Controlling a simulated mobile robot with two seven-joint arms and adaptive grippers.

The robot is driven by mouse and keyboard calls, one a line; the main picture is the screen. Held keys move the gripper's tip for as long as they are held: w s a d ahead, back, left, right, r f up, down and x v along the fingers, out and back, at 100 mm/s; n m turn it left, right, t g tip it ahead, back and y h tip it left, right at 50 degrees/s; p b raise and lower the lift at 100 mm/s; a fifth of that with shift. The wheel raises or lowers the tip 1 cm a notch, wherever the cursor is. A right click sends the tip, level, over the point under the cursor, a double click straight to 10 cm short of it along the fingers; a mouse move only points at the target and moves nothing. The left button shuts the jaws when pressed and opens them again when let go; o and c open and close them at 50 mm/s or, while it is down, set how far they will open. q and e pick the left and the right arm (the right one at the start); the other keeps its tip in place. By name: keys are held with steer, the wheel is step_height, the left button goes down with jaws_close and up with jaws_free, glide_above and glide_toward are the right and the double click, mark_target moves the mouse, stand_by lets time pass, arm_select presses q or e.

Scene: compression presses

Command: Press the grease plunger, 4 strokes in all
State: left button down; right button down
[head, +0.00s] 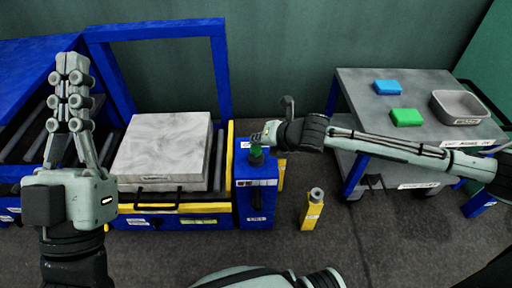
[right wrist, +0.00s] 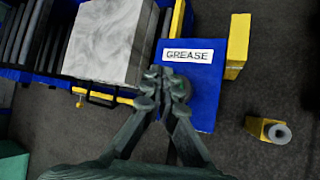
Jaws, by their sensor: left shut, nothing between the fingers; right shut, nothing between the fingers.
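The blue grease unit (head: 257,200) stands at the right end of the press. Its dark green plunger (head: 256,158) sticks up from its top. My right gripper (head: 258,138) is shut and empty, with its fingertips at or just above the plunger's head; I cannot tell whether they touch. In the right wrist view, the shut fingertips (right wrist: 165,88) lie over the blue unit's top (right wrist: 205,85), beside its GREASE label (right wrist: 188,55). My left gripper (head: 72,75) is shut and empty, raised at the left, away from the unit.
A grey marbled block (head: 163,145) lies in the press, under a blue frame (head: 160,32). A yellow post (head: 312,210) stands on the floor to the right. A grey table (head: 430,120) holds a blue block (head: 388,87), a green block (head: 406,117) and a grey bin (head: 460,107).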

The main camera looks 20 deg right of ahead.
mark_target(258, 150)
stand_by(0.4)
steer(key=shift+f+p, duration=0.3)
steer(key=shift+f, duration=0.1)
steer(key=shift+s+f+b, duration=0.1)
steer(key=shift+f+b, duration=0.25)
steer(key=shift+f, duration=0.7)
stand_by(1.0)
steer(key=shift+r+p, duration=1.4)
steer(key=shift+p, duration=0.2)
steer(key=shift+r, duration=0.1)
step_height(258, 150, up, 5)
steer(key=p, duration=0.6)
